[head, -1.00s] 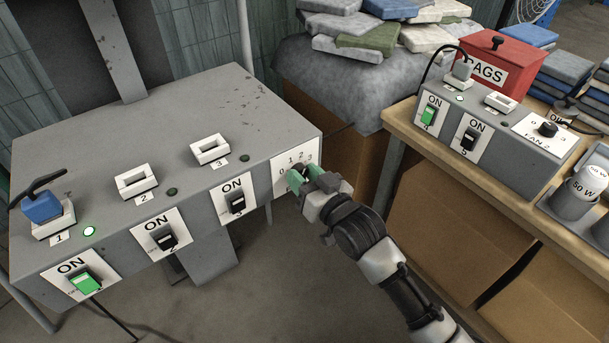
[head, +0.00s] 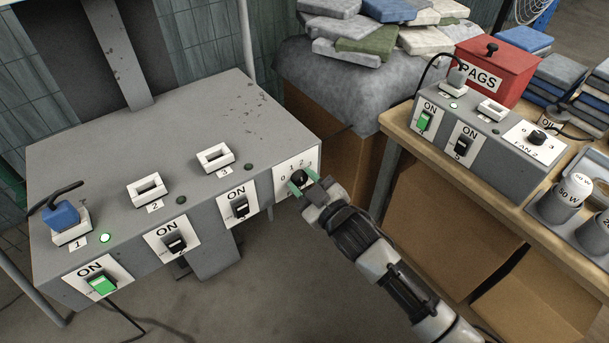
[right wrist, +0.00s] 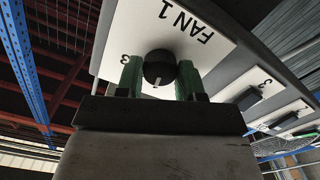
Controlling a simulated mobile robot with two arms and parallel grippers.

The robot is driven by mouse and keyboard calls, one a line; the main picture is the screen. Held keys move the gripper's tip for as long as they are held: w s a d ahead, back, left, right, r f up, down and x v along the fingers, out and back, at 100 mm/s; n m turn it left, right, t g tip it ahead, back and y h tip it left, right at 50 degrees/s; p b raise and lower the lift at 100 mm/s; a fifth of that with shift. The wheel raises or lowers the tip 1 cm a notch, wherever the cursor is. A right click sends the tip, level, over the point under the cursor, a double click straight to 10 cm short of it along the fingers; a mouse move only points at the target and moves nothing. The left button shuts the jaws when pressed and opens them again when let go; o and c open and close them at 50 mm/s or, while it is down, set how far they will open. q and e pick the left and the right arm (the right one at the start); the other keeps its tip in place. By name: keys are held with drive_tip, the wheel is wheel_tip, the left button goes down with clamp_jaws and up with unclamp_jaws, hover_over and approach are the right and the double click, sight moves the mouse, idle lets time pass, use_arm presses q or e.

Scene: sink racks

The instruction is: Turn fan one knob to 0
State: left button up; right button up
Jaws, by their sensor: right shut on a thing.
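The fan one knob (head: 299,177) is a round black knob on a white plate at the right end of the large grey box's front. In the right wrist view the knob (right wrist: 160,68) sits beside the upside-down lettering FAN 1. A small white mark on it points down in that picture, away from the lettering; the number there is hidden. My right gripper (head: 302,180) has its green fingers on both sides of the knob, shut on it. The fingers also flank it in the right wrist view (right wrist: 160,78). My left gripper is out of view.
The large box (head: 150,135) carries several switches; switch one (head: 103,285) is lit green and a blue plug (head: 62,215) stands in socket 1. A workbench at the right holds a smaller control box (head: 470,125) with a fan 2 knob (head: 537,138).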

drive_tip(key=n+p, duration=0.1)
drive_tip(key=n, duration=0.3)
drive_tip(key=shift+n+p, duration=0.3)
drive_tip(key=shift+p, duration=0.05)
drive_tip(key=shift+n, duration=0.5)
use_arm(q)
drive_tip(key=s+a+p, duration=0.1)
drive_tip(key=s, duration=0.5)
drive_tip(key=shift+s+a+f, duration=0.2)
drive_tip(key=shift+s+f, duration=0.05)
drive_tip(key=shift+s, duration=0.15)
use_arm(e)
drive_tip(key=n, duration=0.5)
drive_tip(key=shift+f+n, duration=0.1)
drive_tip(key=shift+n, duration=0.2)
drive_tip(key=o, duration=0.9)
drive_tip(key=v, duration=1.1)
drive_tip(key=shift+a, duration=0.1)
